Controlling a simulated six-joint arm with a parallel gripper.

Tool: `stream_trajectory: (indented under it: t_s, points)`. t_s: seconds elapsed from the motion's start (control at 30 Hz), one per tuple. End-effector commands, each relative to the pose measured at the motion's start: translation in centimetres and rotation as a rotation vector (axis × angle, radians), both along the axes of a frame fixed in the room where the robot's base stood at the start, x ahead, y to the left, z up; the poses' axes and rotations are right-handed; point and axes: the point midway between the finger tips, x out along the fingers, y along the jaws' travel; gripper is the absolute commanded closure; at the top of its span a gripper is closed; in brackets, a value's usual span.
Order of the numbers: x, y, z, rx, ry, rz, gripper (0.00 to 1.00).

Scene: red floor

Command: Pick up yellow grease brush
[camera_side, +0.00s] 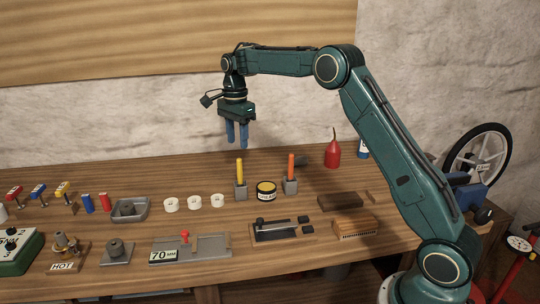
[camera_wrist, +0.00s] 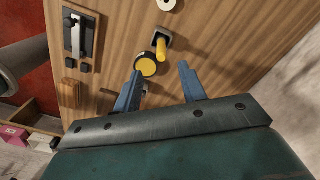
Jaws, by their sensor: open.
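The yellow grease brush (camera_side: 240,172) stands upright in a small grey block holder (camera_side: 241,191) on the wooden bench. In the wrist view the yellow brush (camera_wrist: 161,47) shows beyond my fingertips, a little left of the middle of the gap. My gripper (camera_side: 237,146) points down, open and empty, above and slightly behind the brush, apart from it. The two blue fingers of my gripper (camera_wrist: 160,70) are spread in the wrist view. The lower end of the brush is hidden in its holder.
An orange brush (camera_side: 291,167) stands in another grey block (camera_side: 290,187). Several white rings (camera_side: 195,202) lie to the left. A red oil can (camera_side: 332,150) stands behind right. A clamp plate (camera_side: 281,228) lies in front.

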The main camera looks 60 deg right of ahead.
Motion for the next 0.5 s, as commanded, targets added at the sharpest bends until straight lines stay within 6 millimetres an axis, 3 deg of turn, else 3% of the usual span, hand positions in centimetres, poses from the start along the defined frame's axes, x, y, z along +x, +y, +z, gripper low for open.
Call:
stream_trajectory:
  t_s: [0.3,0.5]
  points:
    - [0.0,0.0,-4.6,0.000,0.003,0.001,0.59]
    - [0.0,0.0,-5.6,0.000,0.001,0.001,0.59]
